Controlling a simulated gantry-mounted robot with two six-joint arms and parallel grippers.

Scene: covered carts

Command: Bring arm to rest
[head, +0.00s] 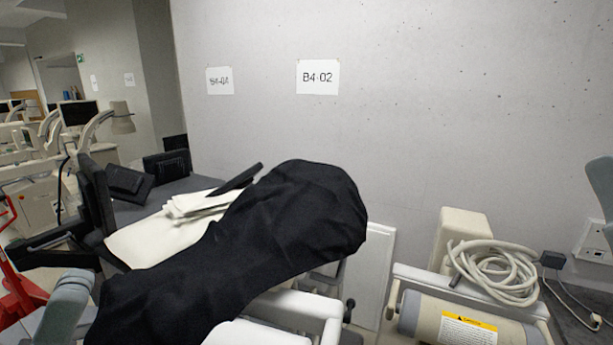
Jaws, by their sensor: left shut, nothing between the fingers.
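My left arm comes in at the lower left, where a grey-green link shows. Near it is a dark form that I take to be my left gripper (52,250), shut and empty, beside the dark screens at the left end of the cart. It is dark against dark things, so its fingertips are hard to make out. My right gripper is not in view.
A black cloth cover (270,235) drapes over a cart in the middle. White sheets (165,238) and dark screens (97,195) lie behind it. At right, a beige machine (462,325) carries a coiled hose (495,270). A concrete wall (450,110) closes the back.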

